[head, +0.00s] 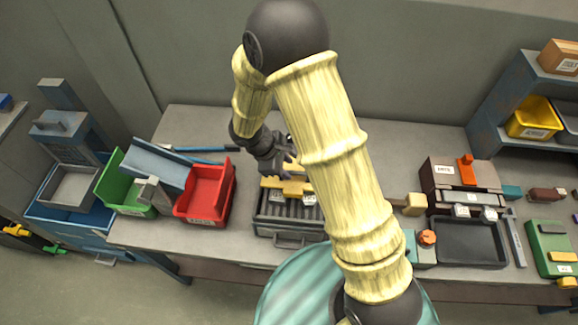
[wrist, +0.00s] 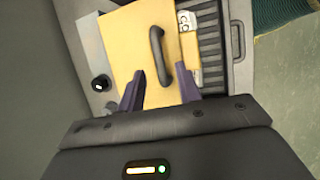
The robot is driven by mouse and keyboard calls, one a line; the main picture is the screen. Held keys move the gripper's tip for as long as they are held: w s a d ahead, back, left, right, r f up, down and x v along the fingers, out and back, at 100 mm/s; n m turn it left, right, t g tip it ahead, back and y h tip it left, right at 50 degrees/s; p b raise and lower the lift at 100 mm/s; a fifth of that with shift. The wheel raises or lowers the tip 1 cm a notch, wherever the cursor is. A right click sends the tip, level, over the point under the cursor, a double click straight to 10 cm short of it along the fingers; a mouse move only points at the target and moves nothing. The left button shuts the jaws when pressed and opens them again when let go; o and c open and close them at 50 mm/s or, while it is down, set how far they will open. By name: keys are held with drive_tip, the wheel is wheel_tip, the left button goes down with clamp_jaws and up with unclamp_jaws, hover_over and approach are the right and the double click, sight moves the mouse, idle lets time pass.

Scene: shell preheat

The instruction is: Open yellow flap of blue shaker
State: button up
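A yellow flap (head: 285,187) lies across the top of a grey slatted unit (head: 277,228) in the middle of the bench. In the wrist view, the yellow flap (wrist: 125,50) carries a dark curved handle (wrist: 156,55). My gripper (wrist: 158,82) is open, with its two fingers apart over the flap near the handle's lower end. Nothing shows between the fingers except the flap and handle; contact is unclear. In the head view, my gripper (head: 285,165) is just behind the flap. A blue machine (head: 65,140) stands at the far left; no yellow flap shows on it.
A green bin (head: 112,190) and a red bin (head: 206,190) stand left of the slatted unit. A black tray (head: 470,243) and an orange-topped box (head: 426,240) are on the right. A black knob (wrist: 100,83) sits beside the flap. My arm hides part of the bench.

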drive_tip(key=shift+x, duration=1.3)
clamp_jaws()
drive_tip(key=shift+w+r, duration=0.15)
drive_tip(key=shift+r, duration=0.05)
